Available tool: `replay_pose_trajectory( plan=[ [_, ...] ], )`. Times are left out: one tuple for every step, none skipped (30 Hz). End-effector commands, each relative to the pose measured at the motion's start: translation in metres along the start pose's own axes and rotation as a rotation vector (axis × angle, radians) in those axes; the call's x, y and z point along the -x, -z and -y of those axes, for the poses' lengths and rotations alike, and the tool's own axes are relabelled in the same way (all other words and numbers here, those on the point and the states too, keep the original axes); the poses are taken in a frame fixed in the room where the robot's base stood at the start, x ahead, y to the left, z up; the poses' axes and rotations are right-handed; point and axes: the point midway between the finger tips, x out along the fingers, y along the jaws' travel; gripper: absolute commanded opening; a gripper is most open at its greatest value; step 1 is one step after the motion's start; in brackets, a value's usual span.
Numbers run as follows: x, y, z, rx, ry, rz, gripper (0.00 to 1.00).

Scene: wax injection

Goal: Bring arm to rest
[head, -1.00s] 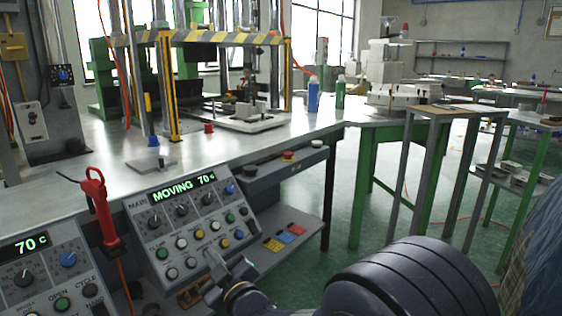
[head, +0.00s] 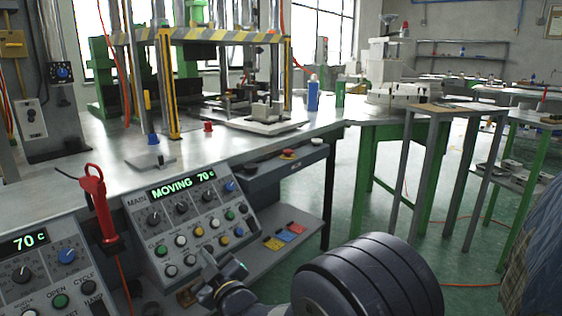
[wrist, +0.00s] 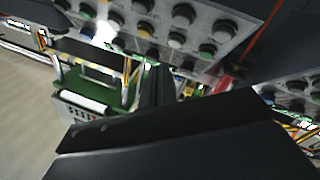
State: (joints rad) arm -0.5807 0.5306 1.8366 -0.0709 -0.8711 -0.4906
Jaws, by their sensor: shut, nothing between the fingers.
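My gripper (head: 222,272) is low in the head view, in front of the lower edge of the main control panel (head: 190,222). It is small and partly dark there. In the wrist view, the dark gripper (wrist: 160,88) fills the lower middle, its fingers together and nothing seen between them. The panel's knobs and buttons show upside down at the top of that view. The panel display (head: 183,187) reads MOVING 70 c. My thick dark arm link is at the bottom centre-right of the head view.
A red-handled tool (head: 100,205) with a hose hangs left of the panel. A second panel (head: 45,270) is at lower left. The press with striped beam (head: 215,36) stands on the metal bench (head: 85,185). A shelf with coloured plates (head: 291,229) is right of the panel. Green floor is open farther right.

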Motion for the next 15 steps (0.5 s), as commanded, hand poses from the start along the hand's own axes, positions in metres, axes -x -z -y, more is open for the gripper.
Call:
replay_pose_trajectory(
  plan=[
    [-0.007, -0.009, 0.008, 0.000, 0.002, 0.001, 0.00],
    [-0.006, -0.008, 0.007, 0.000, -0.001, -0.002, 0.00],
    [-0.006, -0.008, 0.007, 0.000, -0.002, -0.004, 0.00],
    [-0.006, -0.009, 0.007, 0.000, -0.002, -0.003, 0.00],
    [-0.006, -0.009, 0.007, 0.000, -0.002, -0.003, 0.00],
    [-0.006, -0.008, 0.007, 0.000, -0.002, -0.004, 0.00],
    [-0.006, -0.009, 0.007, 0.000, -0.002, -0.003, 0.00],
    [-0.006, -0.009, 0.007, 0.000, -0.002, -0.003, 0.00],
    [-0.006, -0.009, 0.007, 0.000, -0.002, -0.003, 0.00],
    [-0.006, -0.009, 0.007, 0.001, -0.002, -0.004, 0.00],
    [-0.005, -0.007, 0.005, 0.001, -0.003, -0.004, 0.00],
    [-0.003, -0.005, 0.003, 0.001, -0.003, -0.004, 0.00],
    [0.001, 0.002, -0.002, 0.001, -0.004, -0.004, 0.00],
    [0.005, 0.005, -0.005, 0.001, -0.003, -0.002, 0.00],
    [0.006, 0.005, -0.005, 0.000, -0.001, -0.001, 0.00]
  ],
)
